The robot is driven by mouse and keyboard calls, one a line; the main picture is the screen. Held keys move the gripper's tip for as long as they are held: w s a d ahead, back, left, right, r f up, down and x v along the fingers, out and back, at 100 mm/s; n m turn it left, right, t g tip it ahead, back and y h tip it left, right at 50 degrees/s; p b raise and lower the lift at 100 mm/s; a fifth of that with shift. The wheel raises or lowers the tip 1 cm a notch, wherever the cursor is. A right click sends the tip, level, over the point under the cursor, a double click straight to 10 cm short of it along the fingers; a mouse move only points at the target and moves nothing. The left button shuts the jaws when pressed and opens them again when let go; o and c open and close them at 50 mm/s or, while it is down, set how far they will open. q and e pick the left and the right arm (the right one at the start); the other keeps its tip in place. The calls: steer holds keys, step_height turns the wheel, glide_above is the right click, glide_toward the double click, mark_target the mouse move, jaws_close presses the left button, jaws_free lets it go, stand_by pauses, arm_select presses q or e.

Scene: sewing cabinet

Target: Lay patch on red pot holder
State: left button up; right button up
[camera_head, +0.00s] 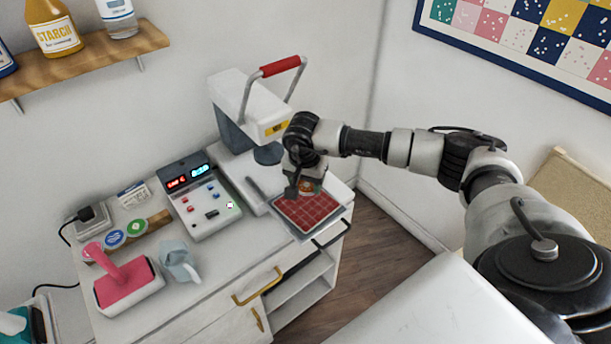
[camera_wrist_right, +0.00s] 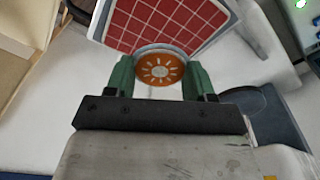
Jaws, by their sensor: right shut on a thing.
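The red pot holder (camera_head: 309,208) has a checked grid and lies on a grey-edged plate at the right end of the cabinet top. It also shows in the right wrist view (camera_wrist_right: 165,22). My right gripper (camera_head: 304,190) is shut on a round orange patch (camera_wrist_right: 159,69) with a white sunburst design. The green fingers grip the patch from both sides. In the right wrist view the patch overlaps the near edge of the pot holder; I cannot tell whether they touch. My left gripper is not in view.
A white heat press (camera_head: 262,115) with a red handle stands behind the pot holder. A control box (camera_head: 200,197) with lit displays is to its left.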

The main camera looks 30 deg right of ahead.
mark_target(307, 203)
steer(key=shift+f+b, duration=0.4)
steer(key=shift+f, duration=0.5)
steer(key=shift+f+b, duration=0.95)
steer(key=shift+f, duration=0.95)
steer(key=o, duration=1)
steer(key=shift+c, duration=0.2)
steer(key=shift+r, duration=0.1)
steer(key=r, duration=0.3)
steer(key=r+b, duration=0.1)
steer(key=r, duration=0.3)
steer(key=a+r+b, duration=0.1)
steer(key=r, duration=0.2)
steer(key=shift+s+r, duration=0.35)
steer(key=shift+s, duration=0.05)
